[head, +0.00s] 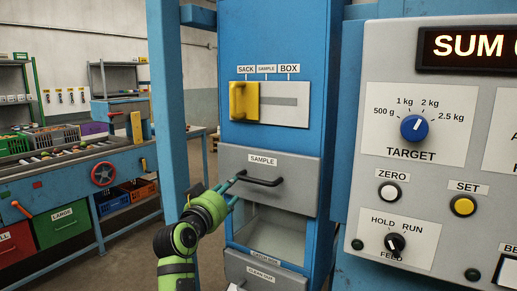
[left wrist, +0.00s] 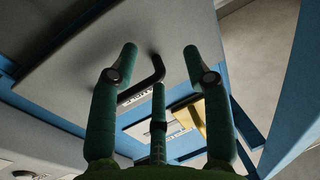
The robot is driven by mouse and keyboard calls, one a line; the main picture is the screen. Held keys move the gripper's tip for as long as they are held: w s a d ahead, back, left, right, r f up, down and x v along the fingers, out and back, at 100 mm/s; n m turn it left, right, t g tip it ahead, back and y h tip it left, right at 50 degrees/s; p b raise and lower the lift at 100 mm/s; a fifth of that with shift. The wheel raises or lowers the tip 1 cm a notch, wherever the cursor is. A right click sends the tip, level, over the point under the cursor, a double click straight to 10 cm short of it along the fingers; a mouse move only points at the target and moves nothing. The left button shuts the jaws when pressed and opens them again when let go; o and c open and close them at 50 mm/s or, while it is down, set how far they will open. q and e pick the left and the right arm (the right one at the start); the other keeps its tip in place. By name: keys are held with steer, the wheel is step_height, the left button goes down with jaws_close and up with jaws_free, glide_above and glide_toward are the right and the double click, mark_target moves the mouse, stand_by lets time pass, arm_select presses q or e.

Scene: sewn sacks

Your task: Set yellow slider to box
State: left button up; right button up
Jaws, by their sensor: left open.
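The yellow slider (head: 243,102) sits at the left end of its slot on a pale plate (head: 297,118) on the blue cabinet, below the SACK label (head: 246,71). The BOX label (head: 288,69) is above the right part of the slot. My left gripper (head: 236,183) is open at the black handle (head: 262,180) of the grey SAMPLE drawer, below the slider and apart from it. In the left wrist view the open green fingers (left wrist: 159,55) are around or beside the handle (left wrist: 148,84); contact is unclear. The slider (left wrist: 190,119) shows behind them, partly hidden.
A blue post (head: 172,100) stands left of the cabinet. A grey control panel (head: 430,200) with knobs and buttons is at the right. Below the SAMPLE drawer is an open bay (head: 272,232), with another drawer (head: 265,275) under it. A workbench (head: 75,165) stands at the left.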

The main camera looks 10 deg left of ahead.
arm_select(q)
step_height(320, 180, up, 14)
steer(key=s+d+f+t, duration=0.1)
steer(key=t, duration=0.2)
steer(key=t+h, duration=0.1)
glide_toward(234, 101)
steer(key=a+x, duration=0.1)
steer(key=x, duration=0.3)
steer(key=shift+w+d+r+p, duration=0.1)
steer(key=shift+d+r+p, duration=0.25)
steer(key=shift+d, duration=0.05)
steer(key=p+x, duration=0.2)
steer(key=x, duration=0.2)
steer(key=shift+w+d, duration=0.25)
steer(key=shift+w, duration=0.15)
steer(key=shift+p+x, duration=0.55)
steer(key=shift+x, duration=0.2)
arm_select(e)
steer(key=shift+w+d+r, duration=0.15)
steer(key=shift+d+r, duration=0.05)
steer(key=shift+r, duration=0.45)
steer(key=shift+w+d+r, duration=0.1)
steer(key=shift+d+r, duration=0.15)
steer(key=shift+r, duration=0.45)
steer(key=shift+w+d+r, duration=0.15)
steer(key=shift+d+r, duration=0.05)
steer(key=shift+r, duration=0.45)
